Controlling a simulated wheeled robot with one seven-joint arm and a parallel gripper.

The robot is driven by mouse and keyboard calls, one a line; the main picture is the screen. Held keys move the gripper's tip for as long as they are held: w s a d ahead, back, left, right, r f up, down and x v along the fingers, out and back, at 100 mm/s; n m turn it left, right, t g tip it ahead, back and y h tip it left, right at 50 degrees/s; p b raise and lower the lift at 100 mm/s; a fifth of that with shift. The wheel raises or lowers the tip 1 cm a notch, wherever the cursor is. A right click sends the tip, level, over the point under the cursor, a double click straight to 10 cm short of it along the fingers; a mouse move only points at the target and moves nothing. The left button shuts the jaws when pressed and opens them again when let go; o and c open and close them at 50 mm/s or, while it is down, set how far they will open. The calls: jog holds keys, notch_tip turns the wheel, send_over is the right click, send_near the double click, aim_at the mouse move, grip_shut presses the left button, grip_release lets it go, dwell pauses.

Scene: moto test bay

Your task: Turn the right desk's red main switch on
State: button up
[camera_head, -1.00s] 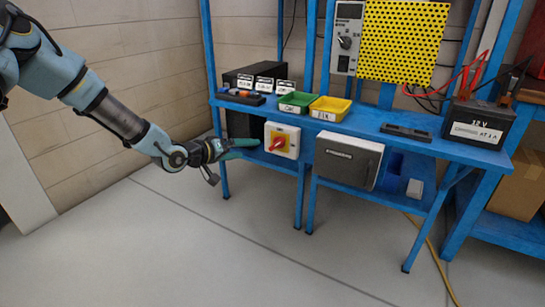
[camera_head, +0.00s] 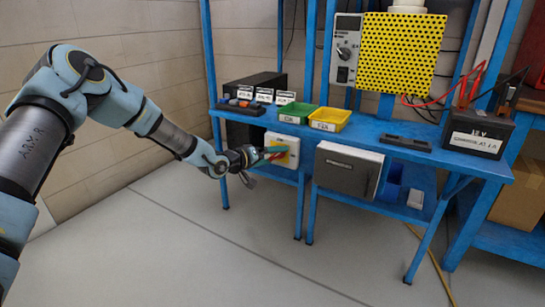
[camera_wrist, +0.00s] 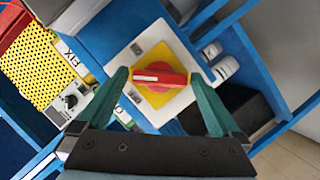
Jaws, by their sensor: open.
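The red main switch (camera_wrist: 160,78) is a red rotary handle on a yellow square plate on a white box (camera_head: 290,160) under the blue desk's shelf. In the head view my gripper (camera_head: 272,153) is in front of the switch and covers most of it. In the wrist view my gripper (camera_wrist: 160,85) is open, with one green finger on each side of the red handle. The handle lies nearly horizontal in that picture, its ends pointing toward the fingers. I cannot tell whether the fingers touch it.
The blue desk (camera_head: 385,133) carries a green bin (camera_head: 297,113), a yellow bin (camera_head: 329,119) and a 12 V battery (camera_head: 478,134). A grey box (camera_head: 347,170) hangs right of the switch box. The floor in front is clear.

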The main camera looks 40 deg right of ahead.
jog(key=c, duration=1.2)
jog(key=shift+o, duration=0.2)
jog(key=m+t+b, duration=0.1)
jog(key=m+b, duration=0.1)
jog(key=m+t+y+b, duration=0.1)
jog(key=m+b, duration=0.1)
jog(key=shift+s+t, duration=0.2)
jog(key=shift+t, duration=0.1)
jog(key=m+t+b, duration=0.1)
jog(key=m+b, duration=0.1)
jog(key=b, duration=0.1)
jog(key=shift+y, duration=0.3)
jog(key=shift+r+t, duration=0.1)
jog(key=shift+t, duration=0.2)
jog(key=o, duration=1.2)
jog(key=shift+c, duration=0.2)
